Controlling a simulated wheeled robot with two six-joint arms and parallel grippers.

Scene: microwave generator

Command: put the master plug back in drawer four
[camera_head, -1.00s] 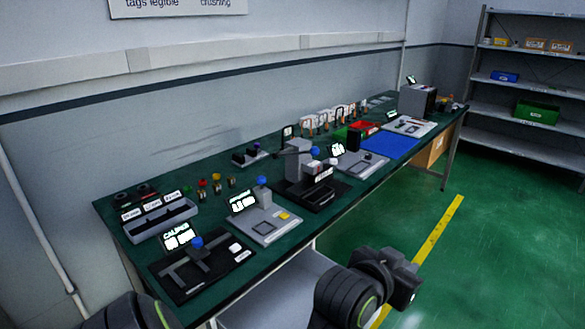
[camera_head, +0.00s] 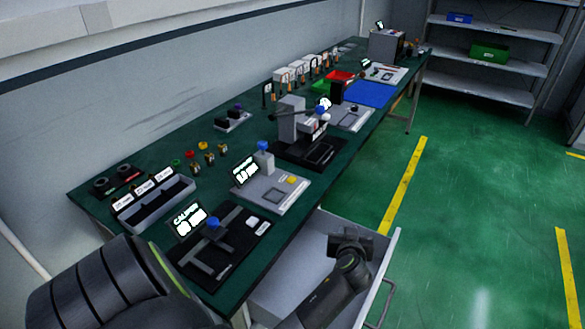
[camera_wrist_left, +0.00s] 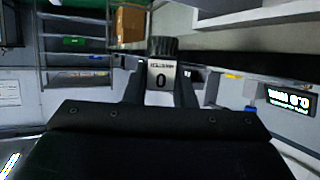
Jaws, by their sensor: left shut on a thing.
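The master plug (camera_wrist_left: 161,76) has a pale metal block marked with a 0 and a dark ribbed knob. It sits between the fingers of my left gripper (camera_wrist_left: 160,92), which is shut on it. In the head view my left gripper (camera_head: 350,240) appears over an open grey drawer (camera_head: 308,257) under the bench's front edge; the plug is hidden there. The height of the gripper above the drawer is unclear. The drawer's number cannot be read, and I see nothing lying in its visible part. My right gripper is not in view.
The green bench (camera_head: 235,145) carries a caliper station (camera_head: 222,245), a gauge with a display (camera_head: 270,187), a black stand (camera_head: 305,140), a grey compartment tray (camera_head: 155,203) and a blue mat (camera_head: 368,94). Shelves (camera_head: 488,68) stand far right. The floor right of the drawer is clear.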

